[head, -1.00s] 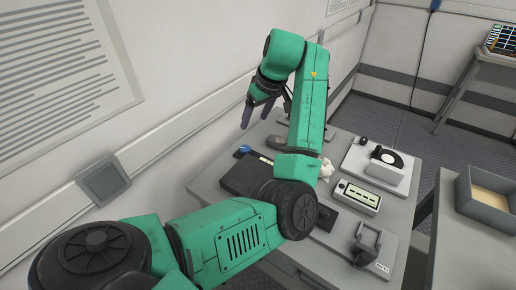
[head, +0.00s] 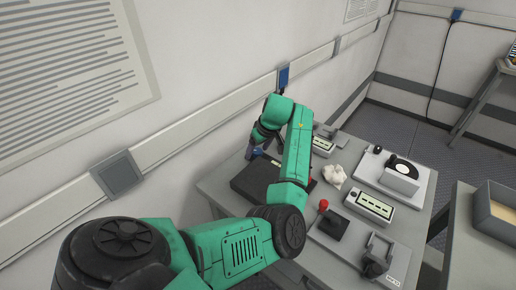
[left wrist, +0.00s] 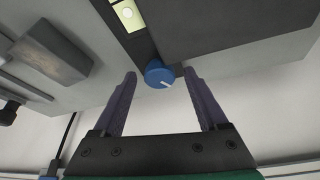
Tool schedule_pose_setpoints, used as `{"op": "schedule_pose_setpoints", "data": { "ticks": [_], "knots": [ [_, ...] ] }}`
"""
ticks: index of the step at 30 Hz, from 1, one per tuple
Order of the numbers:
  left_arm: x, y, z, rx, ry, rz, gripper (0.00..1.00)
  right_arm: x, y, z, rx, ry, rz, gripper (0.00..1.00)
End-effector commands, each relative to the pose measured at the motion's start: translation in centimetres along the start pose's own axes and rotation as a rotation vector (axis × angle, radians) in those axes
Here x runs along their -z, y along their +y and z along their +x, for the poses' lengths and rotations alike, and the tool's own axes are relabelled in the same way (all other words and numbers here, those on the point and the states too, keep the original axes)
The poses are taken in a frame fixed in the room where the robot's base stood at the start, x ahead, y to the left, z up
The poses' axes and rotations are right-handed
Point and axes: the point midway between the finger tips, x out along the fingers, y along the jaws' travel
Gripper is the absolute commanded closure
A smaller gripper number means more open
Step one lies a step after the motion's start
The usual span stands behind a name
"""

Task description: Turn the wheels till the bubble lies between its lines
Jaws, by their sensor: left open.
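A blue wheel (left wrist: 158,76) with a white mark sits at the corner of a dark plate in the left wrist view. My left gripper (left wrist: 162,82) is open, with one dark finger on each side of the wheel; I cannot tell if either touches it. A pale yellow-green level vial (left wrist: 128,14) on the plate shows a light round bubble; its lines are too small to judge. In the head view my left gripper (head: 251,151) points down at the far left corner of the dark plate (head: 248,182), and my arm hides part of that plate. A second wheel is not clearly seen.
Near the plate on the grey table stand a white crumpled cloth (head: 335,176), a red-topped stick (head: 323,204), a box with a lit strip (head: 369,206) and a white unit with a black disc (head: 402,168). A wall is close on the left.

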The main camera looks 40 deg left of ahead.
Motion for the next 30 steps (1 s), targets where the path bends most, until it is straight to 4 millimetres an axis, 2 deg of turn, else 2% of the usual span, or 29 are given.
{"op": "schedule_pose_setpoints", "data": {
  "ticks": [5,11,12,22,30],
  "knots": [
    [0.0,0.0,0.0,0.0,0.0,0.0,0.24,0.0,0.0,0.0,0.0,0.001,-0.001,0.5],
    [0.0,0.0,0.0,0.0,0.001,0.0,0.97,0.1,0.0,0.0,0.0,0.001,-0.001,0.5],
    [0.0,0.0,0.0,0.0,0.001,0.0,1.0,0.1,0.0,0.0,0.0,0.001,-0.001,0.5],
    [0.1,0.0,-0.3,-0.014,0.002,0.035,1.0,0.1,0.1,-1.0,-0.001,0.0,-0.001,0.5],
    [0.4,-0.1,-0.8,-0.068,0.003,0.171,1.0,0.3,0.3,-4.3,-0.003,-0.001,-0.002,0.5]
  ]
}}
